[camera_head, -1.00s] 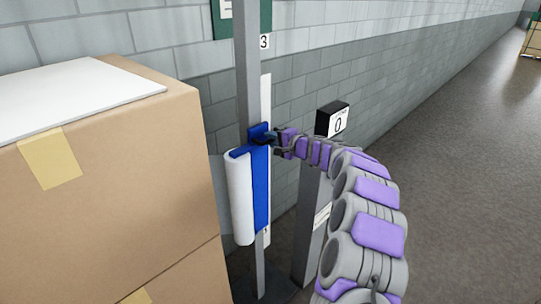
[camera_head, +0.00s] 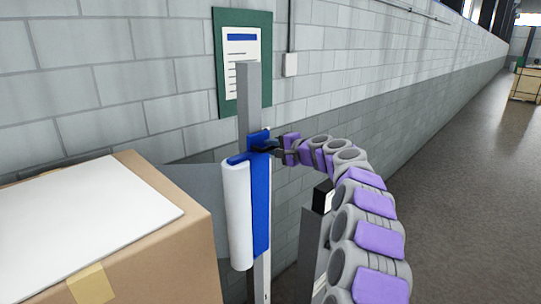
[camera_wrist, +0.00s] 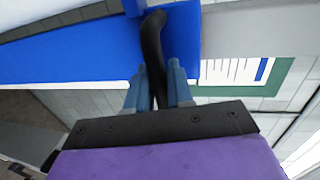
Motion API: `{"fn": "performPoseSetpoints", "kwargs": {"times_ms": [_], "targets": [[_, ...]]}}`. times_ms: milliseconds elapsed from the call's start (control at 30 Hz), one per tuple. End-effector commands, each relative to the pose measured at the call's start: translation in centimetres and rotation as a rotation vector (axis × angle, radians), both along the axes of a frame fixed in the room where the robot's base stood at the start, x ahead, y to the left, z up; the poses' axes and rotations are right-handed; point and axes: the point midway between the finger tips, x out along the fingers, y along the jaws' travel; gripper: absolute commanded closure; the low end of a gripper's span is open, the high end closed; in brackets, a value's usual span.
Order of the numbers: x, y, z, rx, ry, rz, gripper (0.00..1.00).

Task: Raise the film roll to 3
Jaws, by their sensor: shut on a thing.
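The white film roll (camera_head: 237,215) hangs upright on a blue carriage (camera_head: 261,205) on a grey mast (camera_head: 248,100). My gripper (camera_head: 276,147) reaches in from the right. In the wrist view, its blue-grey fingers (camera_wrist: 158,85) are shut on a black curved handle (camera_wrist: 153,40) in front of the blue carriage face (camera_wrist: 80,50). No number 3 label is visible now; the part of the mast behind the carriage is hidden.
A black-topped post (camera_head: 322,197) stands beside my arm. A green board (camera_head: 262,60) is on the block wall behind. Open floor (camera_head: 460,180) lies to the right.

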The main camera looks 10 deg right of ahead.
Motion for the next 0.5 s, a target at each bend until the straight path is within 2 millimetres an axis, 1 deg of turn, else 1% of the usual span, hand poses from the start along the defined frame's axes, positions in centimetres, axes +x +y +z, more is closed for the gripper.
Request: {"fn": "performPoseSetpoints", "kwargs": {"times_ms": [33, 100, 500], "targets": [[0.06, -0.47, 0.72, -0.001, 0.000, -0.008, 1.00], [0.06, -0.46, 1.09, 0.000, 0.001, -0.007, 1.00], [0.03, -0.46, 1.67, 0.002, -0.002, -0.006, 1.00]]}}
